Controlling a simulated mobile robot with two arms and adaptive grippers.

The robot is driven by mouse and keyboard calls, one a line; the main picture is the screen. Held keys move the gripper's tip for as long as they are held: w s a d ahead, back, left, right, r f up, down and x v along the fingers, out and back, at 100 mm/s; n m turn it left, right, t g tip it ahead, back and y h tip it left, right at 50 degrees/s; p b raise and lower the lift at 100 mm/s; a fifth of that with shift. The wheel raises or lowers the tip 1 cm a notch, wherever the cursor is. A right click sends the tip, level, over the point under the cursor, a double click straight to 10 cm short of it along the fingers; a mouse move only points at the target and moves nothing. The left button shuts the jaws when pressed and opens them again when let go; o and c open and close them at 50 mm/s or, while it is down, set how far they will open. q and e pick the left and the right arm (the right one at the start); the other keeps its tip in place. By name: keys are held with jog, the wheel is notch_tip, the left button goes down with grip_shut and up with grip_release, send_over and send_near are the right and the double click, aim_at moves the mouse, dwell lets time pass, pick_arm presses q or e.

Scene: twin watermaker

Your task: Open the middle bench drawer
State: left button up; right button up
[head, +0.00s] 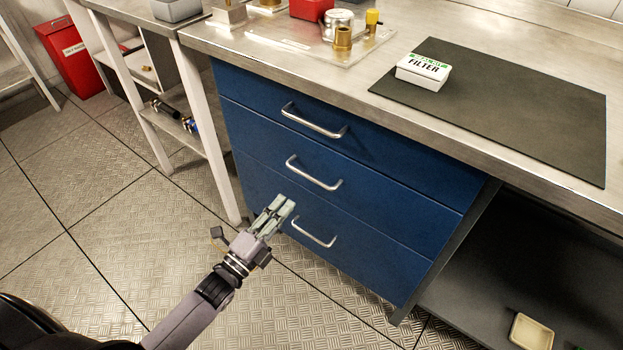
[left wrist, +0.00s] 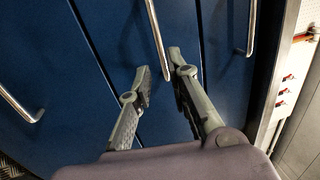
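The bench has a blue three-drawer unit, and all drawers look shut. The middle drawer (head: 365,220) has a silver bar handle (head: 313,173). That handle also shows in the left wrist view (left wrist: 157,38), where its near end lies between the lines of my two fingers. My left gripper (head: 281,207) is in front of the drawers, lower and left of the middle handle in the head view, and looks apart from it. In the left wrist view my left gripper (left wrist: 158,64) is open with nothing held. My right gripper is not in view.
The top handle (head: 314,121) and bottom handle (head: 313,232) are close above and below. A white filter box (head: 424,71) lies on a dark mat (head: 540,125) on the worktop. A white table leg (head: 208,130) stands left of the drawers. The floor in front is clear.

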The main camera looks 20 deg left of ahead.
aim_at(310, 176)
pick_arm(q)
jog(key=shift+b+x, duration=0.55)
jog(key=shift+x, duration=4.95)
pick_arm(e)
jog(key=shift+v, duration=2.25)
pick_arm(q)
jog(key=shift+f, duration=0.1)
jog(key=shift+c, duration=0.5)
grip_shut()
